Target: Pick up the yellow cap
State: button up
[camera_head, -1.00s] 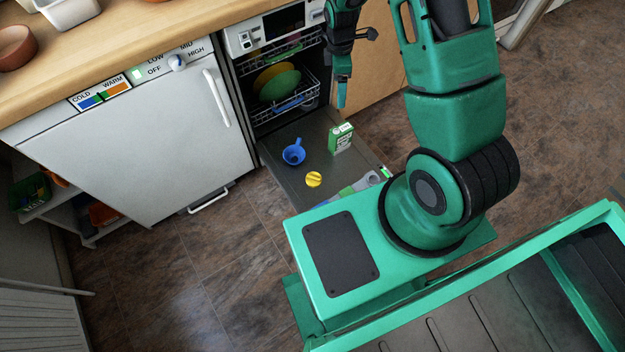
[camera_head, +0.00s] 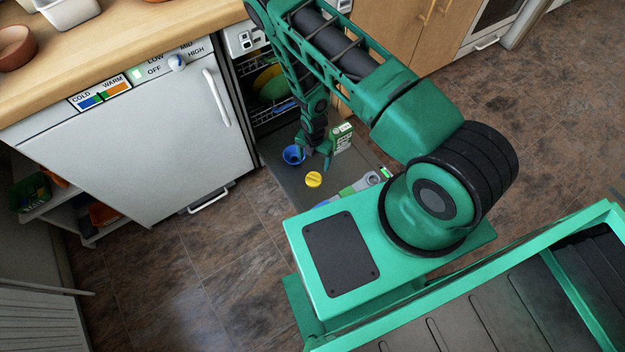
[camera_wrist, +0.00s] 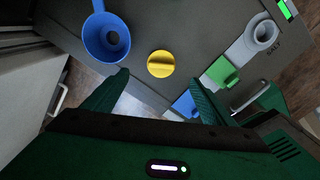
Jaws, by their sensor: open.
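The yellow cap (camera_head: 313,179) is a small round disc with a raised grip bar. It lies on the open dishwasher door (camera_head: 290,183). In the wrist view the yellow cap (camera_wrist: 161,64) lies ahead of the fingers, between their directions and apart from them. My gripper (camera_head: 317,165) hangs over the door, a little behind the cap in the head view. Its two fingers are spread and empty in the wrist view (camera_wrist: 158,88). The cap is in full view in both pictures.
A blue funnel (camera_wrist: 106,37) lies left of the cap. A green and white box (camera_head: 342,137) stands behind my gripper. A dispenser with a green flap (camera_wrist: 222,72) and grey recess is at right. The racks (camera_head: 275,112) hold dishes.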

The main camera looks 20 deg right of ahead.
aim_at(314, 177)
jog(key=shift+n, duration=0.3)
jog(key=shift+s+a+f, duration=0.1)
jog(key=shift+s+f, duration=0.05)
jog(key=shift+f, duration=1.85)
jog(key=shift+s+f, duration=0.15)
jog(key=shift+f, duration=1.85)
jog(key=shift+s+a+f, duration=0.1)
jog(key=shift+s+f, duration=0.05)
jog(key=shift+f, duration=1.85)
jog(key=c, duration=1.1)
